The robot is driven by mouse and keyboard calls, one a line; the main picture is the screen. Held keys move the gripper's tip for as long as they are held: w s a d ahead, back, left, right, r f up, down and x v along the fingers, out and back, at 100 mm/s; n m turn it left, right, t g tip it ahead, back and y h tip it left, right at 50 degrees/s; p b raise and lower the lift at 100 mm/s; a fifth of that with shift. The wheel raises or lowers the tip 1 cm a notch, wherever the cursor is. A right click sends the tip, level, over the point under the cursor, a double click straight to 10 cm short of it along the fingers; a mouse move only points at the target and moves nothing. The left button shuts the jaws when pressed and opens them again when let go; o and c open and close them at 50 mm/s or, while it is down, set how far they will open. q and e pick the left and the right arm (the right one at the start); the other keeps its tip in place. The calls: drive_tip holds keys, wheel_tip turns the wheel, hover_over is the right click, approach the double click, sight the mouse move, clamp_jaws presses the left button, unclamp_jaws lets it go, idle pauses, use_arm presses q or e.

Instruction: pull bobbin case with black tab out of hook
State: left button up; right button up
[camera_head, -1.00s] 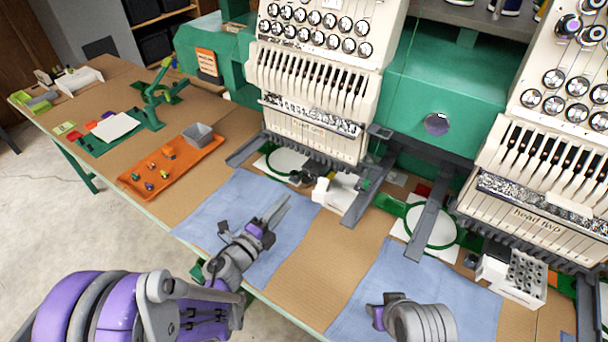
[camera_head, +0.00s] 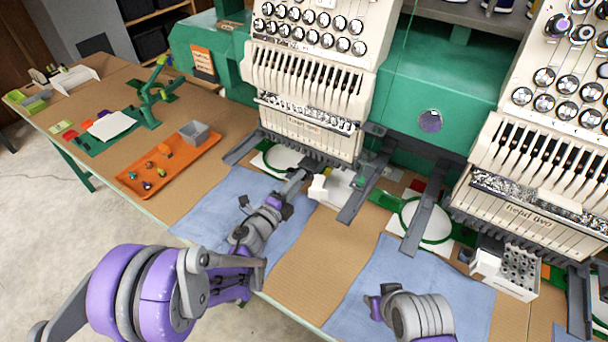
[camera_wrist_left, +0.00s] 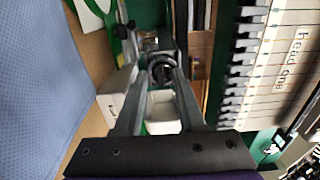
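My left gripper (camera_head: 303,168) reaches in under the left machine head, at the front of its hook area. In the left wrist view its two fingers (camera_wrist_left: 161,78) stand apart, with their tips on either side of a small round dark metal part (camera_wrist_left: 162,70), which looks like the hook with the bobbin case. I cannot tell whether the fingers touch it. The black tab cannot be made out. In the head view the hook is hidden by the gripper and head one (camera_head: 307,128). My right wrist (camera_head: 418,316) is over the right blue cloth; its fingers do not show.
A white box (camera_head: 331,190) stands just right of my left gripper. Grey arms (camera_head: 362,182) stick out beside the heads. An orange tray (camera_head: 165,170) with small coloured items lies left. Blue cloths (camera_head: 215,205) cover the table front; bare table (camera_head: 305,265) lies between them.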

use_arm(q)
clamp_jaws()
drive_tip(key=shift+s, duration=0.1)
use_arm(e)
drive_tip(key=shift+s+f+b, duration=0.1)
drive_tip(key=shift+f+b, duration=0.2)
drive_tip(key=shift+f, duration=0.05)
drive_tip(key=shift+s+f+b, duration=0.15)
drive_tip(key=shift+f+b, duration=0.2)
drive_tip(key=shift+f, duration=0.05)
use_arm(q)
drive_tip(key=v, duration=0.3)
drive_tip(key=shift+s+a+r, duration=0.5)
drive_tip(key=shift+s+a, duration=0.1)
drive_tip(key=shift+s, duration=0.2)
drive_tip(key=shift+s+a+r, duration=0.5)
drive_tip(key=shift+s+a, duration=0.1)
drive_tip(key=shift+s, duration=0.25)
use_arm(e)
drive_tip(key=shift+r, duration=0.15)
